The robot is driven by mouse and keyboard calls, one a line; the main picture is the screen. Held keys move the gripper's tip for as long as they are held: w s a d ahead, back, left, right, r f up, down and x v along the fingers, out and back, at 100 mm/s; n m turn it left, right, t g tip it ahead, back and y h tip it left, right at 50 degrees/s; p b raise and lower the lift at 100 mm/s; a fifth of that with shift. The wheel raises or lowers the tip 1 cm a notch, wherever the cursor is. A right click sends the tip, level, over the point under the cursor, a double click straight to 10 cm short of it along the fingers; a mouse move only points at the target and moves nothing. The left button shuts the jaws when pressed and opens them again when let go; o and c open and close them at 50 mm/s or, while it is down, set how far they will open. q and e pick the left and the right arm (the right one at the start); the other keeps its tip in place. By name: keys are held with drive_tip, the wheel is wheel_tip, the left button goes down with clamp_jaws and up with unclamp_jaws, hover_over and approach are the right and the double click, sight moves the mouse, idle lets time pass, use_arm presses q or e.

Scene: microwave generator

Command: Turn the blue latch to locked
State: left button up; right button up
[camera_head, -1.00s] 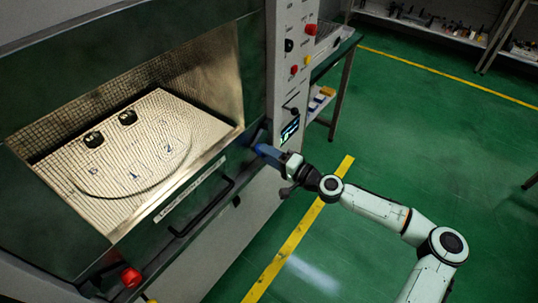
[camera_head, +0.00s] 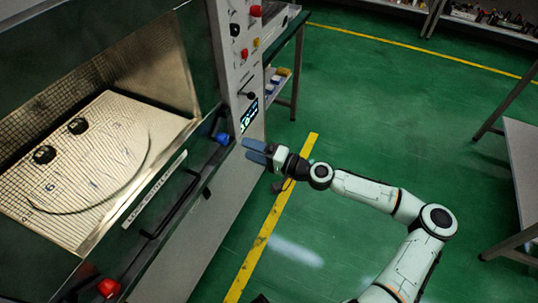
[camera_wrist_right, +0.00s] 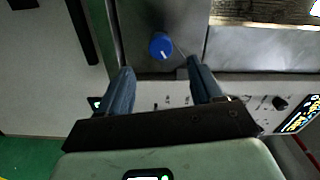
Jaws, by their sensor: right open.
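The blue latch (camera_head: 222,138) is a small round knob at the right end of the chamber's front edge. In the right wrist view the blue latch (camera_wrist_right: 160,45) shows a short white mark on its face, pointing toward the lower right of that picture. My right gripper (camera_head: 250,151) is open and empty, in front of the latch and apart from it. In the right wrist view its blue fingers (camera_wrist_right: 160,68) stand spread on either side below the knob. Any lock markings are too small to read. My left gripper is out of view.
A black bar handle (camera_head: 172,207) runs along the chamber front. A red knob (camera_head: 109,288) sits at its lower left. The control panel (camera_head: 243,60) carries red and yellow buttons and a lit display. Green floor (camera_head: 390,110) lies open to the right.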

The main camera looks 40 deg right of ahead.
drive_tip(key=v, duration=0.6)
idle(0.4)
drive_tip(key=a+f+n+g+y+p, duration=0.1)
drive_tip(key=a+f+g+y+p, duration=0.15)
drive_tip(key=a+f, duration=0.45)
drive_tip(key=a+f+g+y+p, duration=0.1)
drive_tip(key=a+f+g+y, duration=0.15)
drive_tip(key=a, duration=0.85)
drive_tip(key=s+a+f+n+g+p, duration=0.1)
drive_tip(key=s+a+f+g, duration=0.25)
drive_tip(key=a, duration=0.35)
drive_tip(key=s+a+f+n+g+p, duration=0.2)
drive_tip(key=s+a+f+g, duration=0.15)
drive_tip(key=a+f, duration=0.2)
drive_tip(key=s+a+f+n+g+h+p, duration=0.1)
drive_tip(key=s+a+f+g+h+p, duration=0.2)
drive_tip(key=s, duration=0.6)
drive_tip(key=s+d+f+n+g+h+p, duration=0.1)
drive_tip(key=s+d+f+h, duration=0.1)
drive_tip(key=d, duration=0.3)
drive_tip(key=s+d+f+n+g+h, duration=0.1)
drive_tip(key=s+d+f+h, duration=0.1)
drive_tip(key=s+d, duration=0.3)
drive_tip(key=shift+d+n+g+h+p, duration=0.25)
drive_tip(key=shift+n+g+h+p, duration=0.1)
drive_tip(key=shift+h, duration=0.25)
